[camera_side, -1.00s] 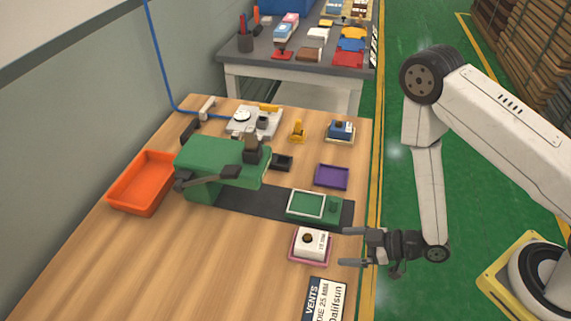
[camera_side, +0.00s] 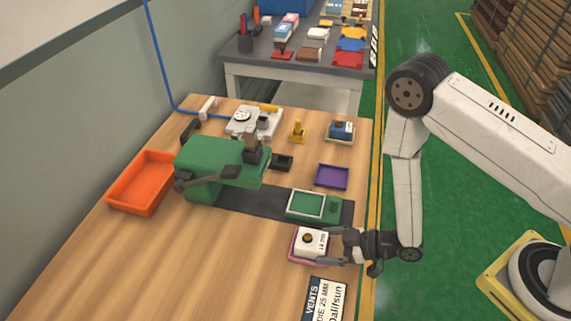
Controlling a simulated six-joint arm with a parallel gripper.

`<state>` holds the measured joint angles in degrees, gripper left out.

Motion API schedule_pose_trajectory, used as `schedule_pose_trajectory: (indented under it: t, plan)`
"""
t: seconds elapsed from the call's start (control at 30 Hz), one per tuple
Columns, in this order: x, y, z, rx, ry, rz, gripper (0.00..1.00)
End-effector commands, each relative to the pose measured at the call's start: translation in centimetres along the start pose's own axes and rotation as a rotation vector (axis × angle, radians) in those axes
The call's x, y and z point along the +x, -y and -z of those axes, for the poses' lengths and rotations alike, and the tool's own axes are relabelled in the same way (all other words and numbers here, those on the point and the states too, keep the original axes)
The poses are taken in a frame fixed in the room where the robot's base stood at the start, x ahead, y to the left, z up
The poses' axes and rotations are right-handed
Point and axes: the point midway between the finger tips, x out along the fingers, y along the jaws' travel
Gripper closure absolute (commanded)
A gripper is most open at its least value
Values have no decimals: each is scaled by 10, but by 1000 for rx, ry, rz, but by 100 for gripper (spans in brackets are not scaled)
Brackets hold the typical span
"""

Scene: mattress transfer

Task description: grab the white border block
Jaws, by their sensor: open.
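A white block (camera_side: 311,238) with a dark round knob on top and small dark print on its side sits in a pink tray (camera_side: 295,257) near the right edge of the wooden table. My gripper (camera_side: 326,247) is open and reaches in from the right. One finger lies along the far side of the block and the other along its near side, over the pink tray's near edge. I cannot tell whether either finger touches the block.
A green press (camera_side: 215,160) stands left of centre, with a white-bordered green plate (camera_side: 305,204) on its dark base. A label plate (camera_side: 327,301) lies in front.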

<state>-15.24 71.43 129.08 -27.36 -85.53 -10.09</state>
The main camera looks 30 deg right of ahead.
Motion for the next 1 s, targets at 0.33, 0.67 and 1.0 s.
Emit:
schedule_pose_trajectory:
  t: [0.33,0.67,1.0]
  plan:
    - [0,0,0,0,-1,0,75]
    - [-1,0,2,-1,-2,0,75]
    - [-8,0,20,-2,-3,-1,75]
